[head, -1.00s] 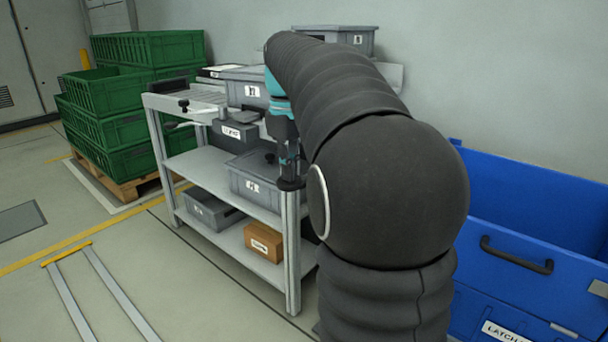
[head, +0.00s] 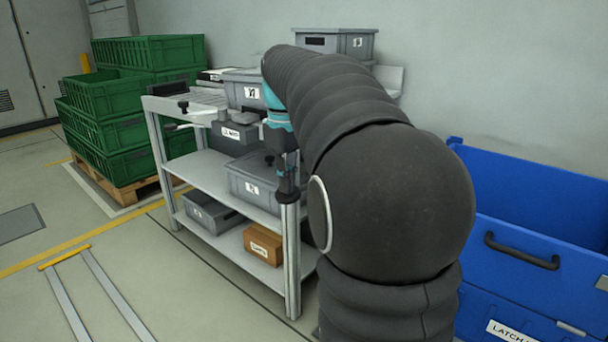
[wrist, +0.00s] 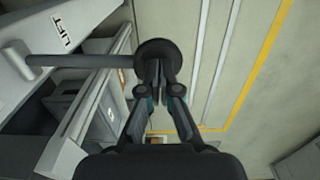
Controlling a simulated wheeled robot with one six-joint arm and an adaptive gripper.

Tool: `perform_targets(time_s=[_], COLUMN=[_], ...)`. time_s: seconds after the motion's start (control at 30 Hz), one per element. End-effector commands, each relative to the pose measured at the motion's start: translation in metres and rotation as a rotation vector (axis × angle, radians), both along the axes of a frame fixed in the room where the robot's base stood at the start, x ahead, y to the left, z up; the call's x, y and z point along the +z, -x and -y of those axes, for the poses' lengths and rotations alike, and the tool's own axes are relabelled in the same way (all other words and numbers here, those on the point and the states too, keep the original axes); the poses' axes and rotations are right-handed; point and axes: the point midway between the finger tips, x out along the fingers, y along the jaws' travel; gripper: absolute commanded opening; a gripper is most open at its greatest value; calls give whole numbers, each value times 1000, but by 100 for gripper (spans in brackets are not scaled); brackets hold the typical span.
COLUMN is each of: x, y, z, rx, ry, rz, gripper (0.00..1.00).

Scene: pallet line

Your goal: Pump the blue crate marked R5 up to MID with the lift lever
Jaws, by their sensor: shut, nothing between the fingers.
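In the wrist view the lift lever (wrist: 85,61) is a dark rod ending in a round black knob (wrist: 157,50). Its other end meets a pale panel with a LIFT label (wrist: 64,32). My gripper (wrist: 157,76) is shut with nothing between its fingers; the fingertips overlap the knob's edge and seem to press on it. In the head view my gripper (head: 286,187) points down at the knob (head: 289,197), in front of the shelf's near corner. I see no blue crate with a readable R5 mark, and no MID mark.
A shelf rack (head: 205,165) holds grey boxes and a brown carton (head: 263,244). A blue bin (head: 530,220) with a black handle and a LATCH label stands at the right. Green crates (head: 105,125) are stacked on a pallet at the left. Floor is clear in front.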

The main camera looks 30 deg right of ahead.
Motion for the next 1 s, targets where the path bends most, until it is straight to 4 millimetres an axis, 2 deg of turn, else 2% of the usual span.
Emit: perform_targets(time_s=[0.27, 0.6, 1.0], x=[-2, -18, -20], y=[0, 1, 1], z=[0, -3, -3], rx=[0, 0, 0], ry=[-2, -1, -1], rz=[-2, -3, -3], gripper=[0, 0, 0])
